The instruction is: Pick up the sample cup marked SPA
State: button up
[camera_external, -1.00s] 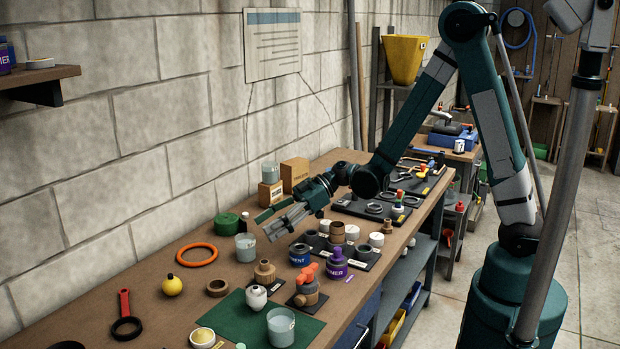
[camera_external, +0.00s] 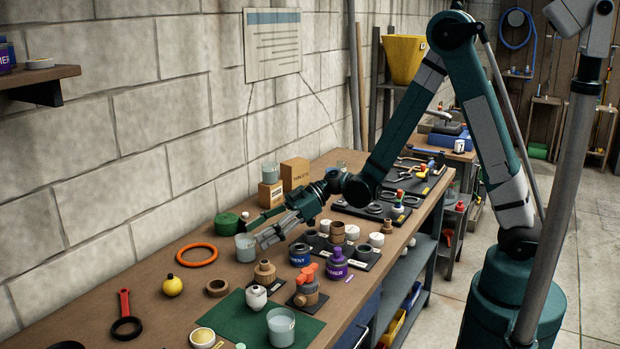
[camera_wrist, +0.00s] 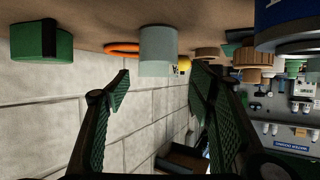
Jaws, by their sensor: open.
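A clear grey sample cup (camera_external: 245,247) stands upright on the bench, just left of my gripper (camera_external: 257,233). My gripper is open and empty, its fingers reaching toward this cup. In the wrist view, which looks upside down, the cup (camera_wrist: 158,52) lies ahead of the gap between the fingertips (camera_wrist: 160,82). A similar cup (camera_external: 281,328) with a pale label stands on the green mat at the front. Another (camera_external: 270,173) sits on a small box at the back. I cannot read SPA on any of them.
A green round container (camera_external: 227,223) stands close behind the near cup. An orange ring (camera_external: 197,255) lies to its left. A wooden fitting (camera_external: 265,272), a dark blue jar (camera_external: 299,255) and a purple bottle (camera_external: 336,264) stand to the right. The stone wall (camera_external: 120,150) borders the bench.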

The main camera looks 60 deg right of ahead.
aim_at(234, 248)
jog(key=shift+a, duration=0.15)
jog(key=shift+b+x, duration=0.7)
jog(key=shift+x, duration=1.85)
jog(key=shift+w+f, duration=0.1)
jog(key=shift+w, duration=0.05)
jog(key=shift+c, duration=0.7)
jog(key=c, duration=0.9)
